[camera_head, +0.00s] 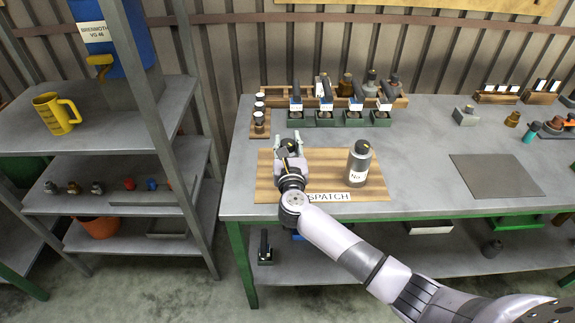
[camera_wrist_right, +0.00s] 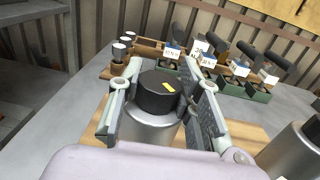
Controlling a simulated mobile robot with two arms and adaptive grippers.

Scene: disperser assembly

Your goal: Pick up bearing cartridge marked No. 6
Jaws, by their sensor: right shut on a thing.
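My right gripper (camera_head: 288,143) is over the left part of a wooden board (camera_head: 325,165) marked "DISPATCH". It is shut on a silver cylindrical cartridge with a black cap and a yellow mark, seen between the fingers in the right wrist view (camera_wrist_right: 150,125). The fingers hide its sides and no number on it can be read. A second silver cartridge (camera_head: 357,168) with a black cap stands upright on the board's right part. Its label starts with "No" and the number is too small to read. It shows partly in the right wrist view (camera_wrist_right: 291,152). My left gripper is out of view.
Several small green holders (camera_head: 352,119) with labelled black-handled parts stand behind the board. A wooden rack (camera_head: 260,132) with small round parts is at the back left. A grey mat (camera_head: 497,176) lies to the right. Bare table separates the board and mat.

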